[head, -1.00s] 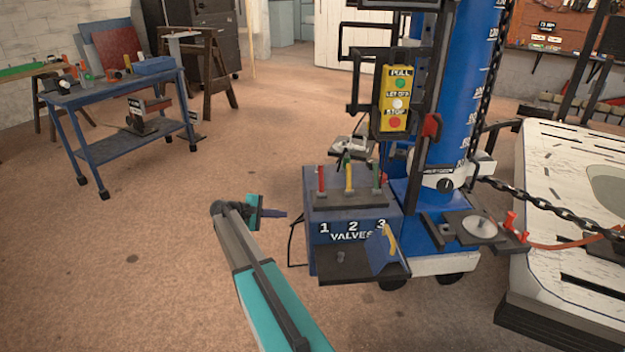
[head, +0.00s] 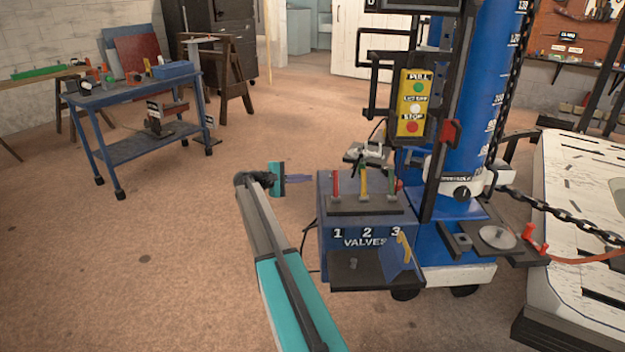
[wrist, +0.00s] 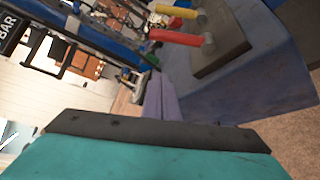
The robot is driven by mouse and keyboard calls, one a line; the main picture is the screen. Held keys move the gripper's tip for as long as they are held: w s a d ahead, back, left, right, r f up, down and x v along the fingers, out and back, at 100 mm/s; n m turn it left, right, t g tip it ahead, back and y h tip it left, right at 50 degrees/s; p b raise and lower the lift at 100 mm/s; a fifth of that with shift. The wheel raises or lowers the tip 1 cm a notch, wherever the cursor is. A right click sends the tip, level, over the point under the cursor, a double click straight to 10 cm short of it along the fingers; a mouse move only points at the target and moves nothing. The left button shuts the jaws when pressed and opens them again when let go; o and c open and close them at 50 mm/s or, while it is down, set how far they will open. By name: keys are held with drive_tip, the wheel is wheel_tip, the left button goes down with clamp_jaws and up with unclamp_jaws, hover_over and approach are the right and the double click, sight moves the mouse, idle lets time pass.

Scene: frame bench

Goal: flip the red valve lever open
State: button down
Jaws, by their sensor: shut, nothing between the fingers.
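The red valve lever (head: 336,183) stands upright at the left end of a row of three levers on the blue valve box (head: 338,262), above the number 1. In the wrist view the red lever (wrist: 172,37) lies ahead of the fingers and to the right. My gripper (head: 309,178) is shut and empty. Its purple fingertips are close to the left side of the box, at about lever height in the picture, and appear apart from the red lever.
A yellow pendant (head: 413,102) with buttons hangs above the valve box, beside a blue column (head: 487,80). A dark shelf (head: 345,270) juts from the box front. A blue cart (head: 118,95) stands far left. Open floor lies to the left.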

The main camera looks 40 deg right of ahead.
sight(336, 185)
drive_tip(key=x, duration=0.9)
drive_tip(key=shift+d, duration=0.15)
drive_tip(key=shift+s+a+r, duration=0.25)
drive_tip(key=shift+s+r, duration=0.05)
drive_tip(key=shift+s, duration=0.25)
drive_tip(key=shift+s+a+r, duration=0.3)
drive_tip(key=shift+s, duration=0.25)
drive_tip(key=shift+s+a+r, duration=0.25)
drive_tip(key=shift+s+r, duration=0.05)
drive_tip(key=shift+s, duration=0.2)
